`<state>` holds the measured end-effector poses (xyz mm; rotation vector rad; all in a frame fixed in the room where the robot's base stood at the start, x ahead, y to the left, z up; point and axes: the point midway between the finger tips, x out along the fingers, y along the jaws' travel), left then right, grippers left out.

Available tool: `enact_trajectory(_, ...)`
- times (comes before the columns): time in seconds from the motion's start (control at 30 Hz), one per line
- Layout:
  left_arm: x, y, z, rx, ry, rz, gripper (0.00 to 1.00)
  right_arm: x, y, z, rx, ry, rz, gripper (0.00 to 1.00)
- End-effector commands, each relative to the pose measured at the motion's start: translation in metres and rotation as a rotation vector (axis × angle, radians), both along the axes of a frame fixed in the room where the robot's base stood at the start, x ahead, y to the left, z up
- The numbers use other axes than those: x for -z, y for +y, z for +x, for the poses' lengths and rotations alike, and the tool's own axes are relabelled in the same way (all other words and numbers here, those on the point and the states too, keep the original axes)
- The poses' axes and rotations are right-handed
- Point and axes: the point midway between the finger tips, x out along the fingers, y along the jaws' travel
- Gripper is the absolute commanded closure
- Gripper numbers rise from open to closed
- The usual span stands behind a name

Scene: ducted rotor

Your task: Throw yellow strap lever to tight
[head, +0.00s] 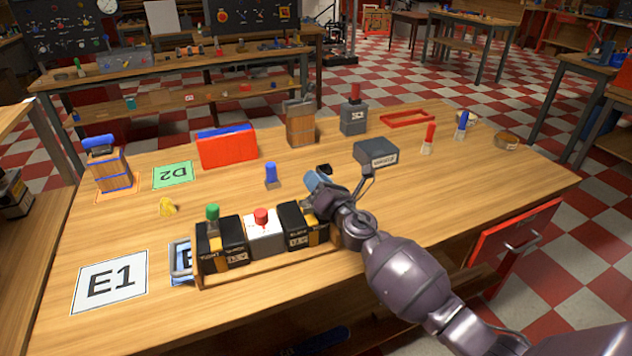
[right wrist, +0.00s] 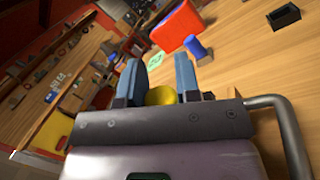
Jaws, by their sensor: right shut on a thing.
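My right gripper (head: 318,181) is at the right end of a wooden tray (head: 270,277) of lever boxes. In the right wrist view its two blue fingers (right wrist: 158,72) stand either side of a rounded yellow knob (right wrist: 160,96), the top of the yellow strap lever, and are shut on it. In the head view the gripper and wrist hide this lever, so its tilt cannot be told. A black box with yellow bands (head: 296,225) stands just left of the gripper. Its small labels are hard to read. My left gripper is not in view.
A green knob (head: 212,212) and a red knob (head: 261,216) stand to the left on the same tray. A blue peg (head: 270,174) and a dark grey box (head: 376,153) are behind. A yellow piece (head: 168,207) lies near the E1 card (head: 110,282).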

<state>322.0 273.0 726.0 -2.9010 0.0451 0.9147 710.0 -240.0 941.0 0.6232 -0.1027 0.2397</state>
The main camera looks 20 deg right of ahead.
Motion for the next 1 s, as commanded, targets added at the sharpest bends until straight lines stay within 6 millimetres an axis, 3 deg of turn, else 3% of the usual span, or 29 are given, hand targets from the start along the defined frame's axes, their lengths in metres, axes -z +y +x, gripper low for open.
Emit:
enact_trajectory(0.2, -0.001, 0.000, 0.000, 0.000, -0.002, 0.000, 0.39, 0.001, 0.000, 0.000, 0.001, 0.003, 0.003, 0.93)
enact_trajectory(0.23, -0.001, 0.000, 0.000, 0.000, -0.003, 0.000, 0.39, 0.001, 0.000, 0.000, 0.001, 0.003, 0.003, 0.66)
enact_trajectory(0.4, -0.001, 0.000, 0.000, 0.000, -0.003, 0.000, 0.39, 0.001, 0.000, 0.000, 0.001, 0.002, 0.002, 0.44)
enact_trajectory(0.77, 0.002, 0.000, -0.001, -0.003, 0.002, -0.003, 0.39, 0.002, -0.001, -0.005, 0.001, 0.002, 0.001, 0.44)
enact_trajectory(1.0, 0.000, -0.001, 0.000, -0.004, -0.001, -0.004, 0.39, 0.008, -0.008, -0.036, 0.001, 0.004, 0.001, 0.44)
